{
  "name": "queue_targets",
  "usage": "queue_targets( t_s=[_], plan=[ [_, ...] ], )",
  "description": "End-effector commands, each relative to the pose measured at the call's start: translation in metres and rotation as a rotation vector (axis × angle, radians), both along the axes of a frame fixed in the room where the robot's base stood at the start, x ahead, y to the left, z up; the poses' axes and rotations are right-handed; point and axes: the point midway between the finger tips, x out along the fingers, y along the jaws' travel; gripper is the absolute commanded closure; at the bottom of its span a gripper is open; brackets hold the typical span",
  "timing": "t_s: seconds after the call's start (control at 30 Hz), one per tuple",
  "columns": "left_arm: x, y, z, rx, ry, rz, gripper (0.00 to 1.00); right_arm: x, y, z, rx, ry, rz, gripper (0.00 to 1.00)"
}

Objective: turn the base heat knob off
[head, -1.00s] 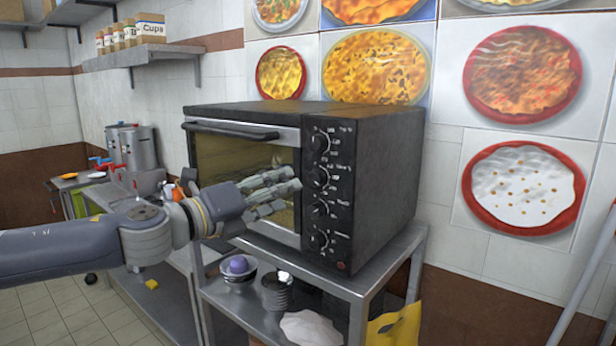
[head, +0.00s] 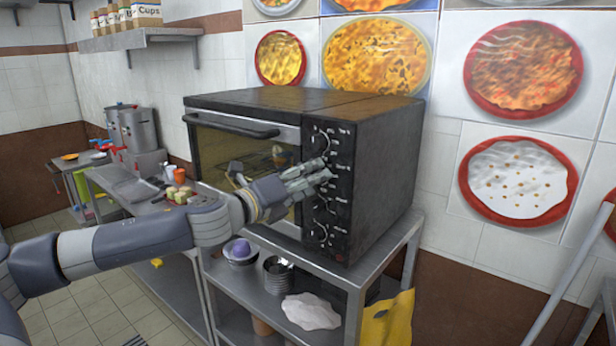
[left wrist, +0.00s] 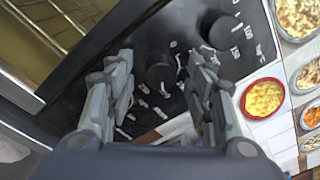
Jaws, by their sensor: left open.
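The black oven (head: 375,165) stands on a metal stand with a column of dark knobs on its front panel. The top knob (head: 320,141) and the bottom knob (head: 318,235) show in the head view. My left gripper (head: 325,172) is in front of the panel's middle and hides part of it. In the left wrist view, my left gripper (left wrist: 160,64) is open, with a round black knob (left wrist: 160,73) showing between its fingertips. Another knob (left wrist: 217,30) lies beyond to the upper right. I cannot tell contact, nor read which knob is the base heat one.
The oven's glass door and handle (head: 232,126) are left of the panel. The metal stand (head: 375,262) holds bowls (head: 240,254) and a white cloth (head: 311,311) below. A counter with stockpots (head: 138,130) is at the back left. A pale pole (head: 570,280) is at the right.

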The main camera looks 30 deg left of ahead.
Motion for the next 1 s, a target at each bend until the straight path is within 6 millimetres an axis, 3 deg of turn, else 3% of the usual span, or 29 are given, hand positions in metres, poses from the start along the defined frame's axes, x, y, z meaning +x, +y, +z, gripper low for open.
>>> queue_targets(
  t_s=[0.2,0.4,0.77,1.0],
  plan=[
    [0.0,0.0,0.0,0.0,0.0,0.0,0.54,0.0,0.0,0.0,0.0,0.0,0.0,0.51],
    [0.0,0.0,0.0,0.0,0.0,0.0,0.96,0.0,0.0,0.0,0.0,0.0,0.0,0.51],
    [0.0,0.0,-0.002,-0.035,0.003,0.0,0.96,0.0,0.0,-0.004,0.0,0.0,0.0,0.51],
    [0.0,0.0,-0.004,-0.168,0.014,0.0,0.96,0.0,0.0,-0.014,0.0,0.0,0.0,0.51]
  ],
)
